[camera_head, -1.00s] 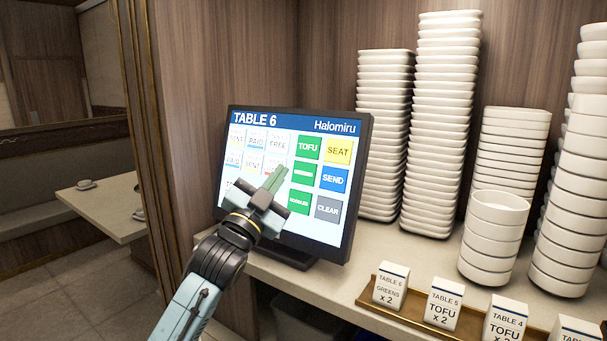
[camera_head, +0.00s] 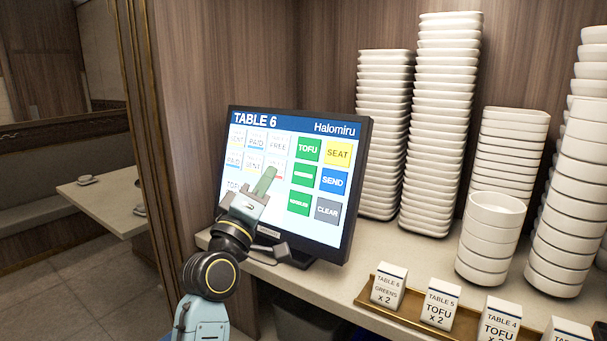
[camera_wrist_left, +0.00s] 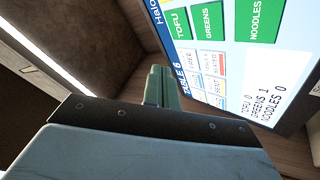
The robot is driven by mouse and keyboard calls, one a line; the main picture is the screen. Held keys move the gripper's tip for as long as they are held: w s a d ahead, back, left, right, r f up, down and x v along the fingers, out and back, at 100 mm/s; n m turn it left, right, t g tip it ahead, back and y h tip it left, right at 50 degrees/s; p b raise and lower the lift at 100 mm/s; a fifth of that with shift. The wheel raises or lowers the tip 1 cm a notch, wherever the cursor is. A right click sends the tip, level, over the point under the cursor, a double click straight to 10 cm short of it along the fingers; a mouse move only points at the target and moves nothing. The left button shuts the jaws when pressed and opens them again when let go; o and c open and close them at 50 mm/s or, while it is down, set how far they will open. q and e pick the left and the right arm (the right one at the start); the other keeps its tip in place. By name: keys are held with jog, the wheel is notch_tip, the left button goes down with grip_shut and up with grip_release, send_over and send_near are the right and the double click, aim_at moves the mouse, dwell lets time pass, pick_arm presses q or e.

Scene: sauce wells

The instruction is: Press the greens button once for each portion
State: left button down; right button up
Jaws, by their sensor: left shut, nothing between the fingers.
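The touch screen (camera_head: 320,229) stands on the counter and reads TABLE 6. Its green greens button (camera_head: 303,175) sits between the tofu button (camera_head: 307,149) and the noodles button (camera_head: 299,203). In the left wrist view the greens button (camera_wrist_left: 208,22) is clear, and the screen's list reads TOFU 0, GREENS 1, NOODLES 0. My left gripper (camera_head: 265,180) is shut and empty, its green fingertips in front of the screen, left of the greens button. The fingers also show in the wrist view (camera_wrist_left: 160,87), apart from that button. The card (camera_head: 388,286) reads TABLE 6, GREENS x 2. My right gripper is not seen.
SEAT (camera_head: 338,153), SEND (camera_head: 333,180) and CLEAR (camera_head: 327,209) buttons lie right of the green column. Tall stacks of white dishes (camera_head: 438,130) and bowls (camera_head: 492,235) stand right of the screen. More order cards (camera_head: 440,303) stand on a tray (camera_head: 369,301) in front.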

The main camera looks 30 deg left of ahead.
pick_arm(q)
jog(key=b, duration=0.4)
send_near(304, 167)
notch_tip(304, 167, up, 4)
jog(key=w, duration=0.3)
jog(key=shift+w+a+f, duration=0.25)
jog(key=shift+w+f, duration=0.1)
jog(key=shift+w, duration=0.1)
jog(key=shift+w, duration=0.1)
dwell(1.4)
jog(key=shift+w+f, duration=0.15)
jog(key=shift+w, duration=0.15)
jog(key=shift+w+f, duration=0.1)
jog(key=shift+w, duration=0.25)
dwell(0.6)
jog(key=shift+s, duration=0.1)
jog(key=shift+s+r+p, duration=0.25)
jog(key=shift+s+p, duration=0.1)
jog(key=shift+s, duration=0.35)
